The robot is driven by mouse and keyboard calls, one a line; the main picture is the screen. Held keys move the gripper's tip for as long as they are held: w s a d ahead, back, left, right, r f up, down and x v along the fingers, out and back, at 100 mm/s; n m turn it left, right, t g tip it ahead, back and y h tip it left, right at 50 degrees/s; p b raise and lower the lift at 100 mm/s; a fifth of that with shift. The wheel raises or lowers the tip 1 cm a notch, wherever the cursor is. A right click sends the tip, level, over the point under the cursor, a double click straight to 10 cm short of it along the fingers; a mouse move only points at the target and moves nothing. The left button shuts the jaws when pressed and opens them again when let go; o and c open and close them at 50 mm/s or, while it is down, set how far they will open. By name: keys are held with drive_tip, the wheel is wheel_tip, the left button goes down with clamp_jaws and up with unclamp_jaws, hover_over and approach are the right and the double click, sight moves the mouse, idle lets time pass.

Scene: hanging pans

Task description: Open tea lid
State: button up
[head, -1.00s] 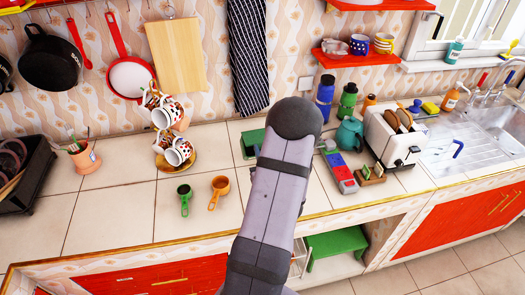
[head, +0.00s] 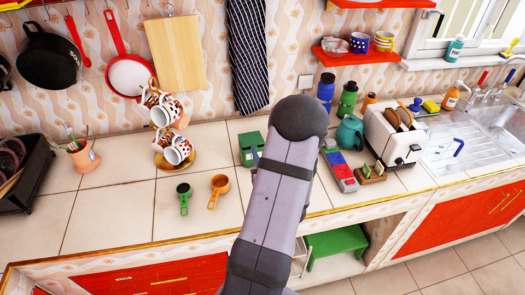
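A green box (head: 249,141), which may be the tea box, stands on the counter just left of my arm's upper end. My arm covers part of it, and I cannot tell how its lid stands. A small grey-blue sliver (head: 255,157) shows in front of the box and may be a tip of my gripper. The rest of my gripper is hidden behind my arm, so its opening and any contact are hidden. A teal teapot (head: 350,133) stands to the right, beside the toaster.
A mug tree (head: 180,160), a green cup (head: 184,190) and an orange cup (head: 219,184) stand left of my arm. A red, blue and grey box (head: 340,170) and a toaster (head: 392,140) stand right. The counter's left middle is clear.

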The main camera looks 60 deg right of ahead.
drive_tip(key=shift+v, duration=2.75)
